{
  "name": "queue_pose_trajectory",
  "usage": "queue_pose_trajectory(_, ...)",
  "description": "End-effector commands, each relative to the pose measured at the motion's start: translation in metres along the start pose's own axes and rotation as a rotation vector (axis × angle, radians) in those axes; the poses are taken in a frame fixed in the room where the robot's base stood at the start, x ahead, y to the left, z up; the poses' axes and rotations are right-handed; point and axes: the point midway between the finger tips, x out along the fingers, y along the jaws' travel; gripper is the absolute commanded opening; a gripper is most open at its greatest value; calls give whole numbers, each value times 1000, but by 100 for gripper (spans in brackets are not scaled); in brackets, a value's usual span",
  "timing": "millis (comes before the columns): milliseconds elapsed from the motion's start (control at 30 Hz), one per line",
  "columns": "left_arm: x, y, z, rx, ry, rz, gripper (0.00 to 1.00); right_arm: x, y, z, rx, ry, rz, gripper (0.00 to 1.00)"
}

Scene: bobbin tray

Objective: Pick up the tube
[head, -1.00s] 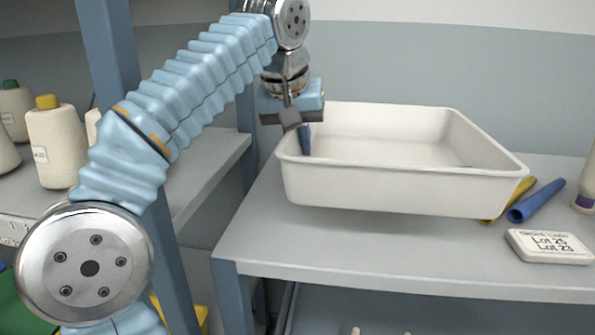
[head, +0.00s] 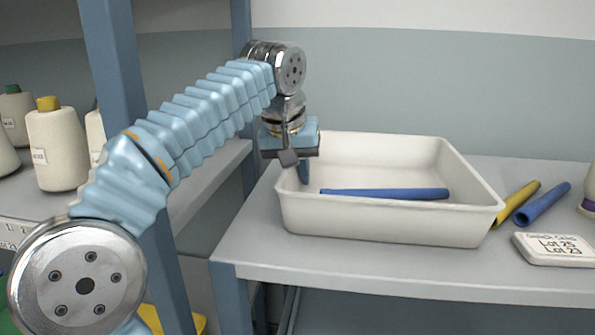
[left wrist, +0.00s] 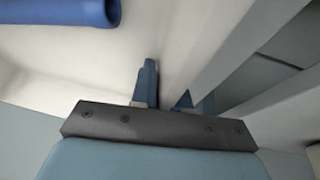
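A long blue tube (head: 385,194) lies across the inside of the white tray (head: 380,227); its open end (left wrist: 95,12) shows at the top left of the left wrist view. My left gripper (head: 296,170) points down at the tray's left end and is shut on the tray's wall, one finger on each side. In the left wrist view, the fingers (left wrist: 165,88) straddle this pale wall, and the tube is apart from them. A second blue tube (head: 543,203) and a yellow tube (head: 516,203) lie on the table right of the tray. My right gripper is out of view.
The grey table (head: 380,267) is bare in front of the tray. A white label block (head: 553,249) lies at the right, with a pale bottle or spool (head: 590,196) behind it. A blue-grey post (head: 125,80) and shelf with cream spools (head: 55,148) stand at the left.

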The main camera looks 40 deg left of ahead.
Motion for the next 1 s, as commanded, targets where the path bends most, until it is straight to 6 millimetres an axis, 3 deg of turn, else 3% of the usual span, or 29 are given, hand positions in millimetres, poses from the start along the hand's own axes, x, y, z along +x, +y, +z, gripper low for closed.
queue_pose_trajectory(133,0,0,0,0,0,0,35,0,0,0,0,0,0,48)
queue_pose_trajectory(467,-6,1,-2,0,2,1,35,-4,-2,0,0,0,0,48)
queue_pose_trajectory(567,-21,1,-3,0,3,1,35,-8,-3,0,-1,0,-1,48)
queue_pose_trajectory(900,-99,1,-3,0,2,2,35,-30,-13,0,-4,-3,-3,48)
queue_pose_trajectory(1000,-111,1,-2,1,2,2,35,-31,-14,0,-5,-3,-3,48)
